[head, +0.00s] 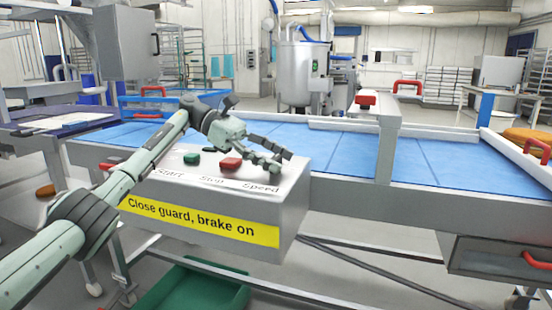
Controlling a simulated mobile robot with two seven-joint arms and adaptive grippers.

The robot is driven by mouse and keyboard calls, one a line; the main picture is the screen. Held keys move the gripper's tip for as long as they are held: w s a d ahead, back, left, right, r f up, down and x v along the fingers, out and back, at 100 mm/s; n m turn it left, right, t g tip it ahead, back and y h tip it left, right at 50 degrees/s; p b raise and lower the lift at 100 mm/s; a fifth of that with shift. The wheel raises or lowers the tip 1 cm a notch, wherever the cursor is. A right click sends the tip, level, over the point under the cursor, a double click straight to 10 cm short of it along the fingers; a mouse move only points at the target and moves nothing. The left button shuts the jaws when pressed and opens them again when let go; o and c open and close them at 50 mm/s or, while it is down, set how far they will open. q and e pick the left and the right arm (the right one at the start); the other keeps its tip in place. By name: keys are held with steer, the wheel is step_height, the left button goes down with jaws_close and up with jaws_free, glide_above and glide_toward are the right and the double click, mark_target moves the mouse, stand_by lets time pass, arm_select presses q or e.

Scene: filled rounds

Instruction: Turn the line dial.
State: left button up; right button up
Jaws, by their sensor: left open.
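The control box (225,205) on the front of the line has a sloped top marked Start, Stop and Speed. A green button (191,159) sits above Start and a red button (231,164) above Stop. My left gripper (278,160) is open over the Speed end of the top, right of the red button. The line dial is not clearly seen; the gripper's fingers cover the spot above the word Speed. I cannot tell whether the fingers touch anything. My right gripper is out of view.
A yellow label (200,221) on the box front reads "Close guard, brake on". The blue conveyor (440,172) runs behind the box, with a grey guard post (386,140) to the right. A green crate (190,290) sits below. Red handles stick out along the line.

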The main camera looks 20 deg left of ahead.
arm_select(q)
steer(key=shift+v, duration=3.7)
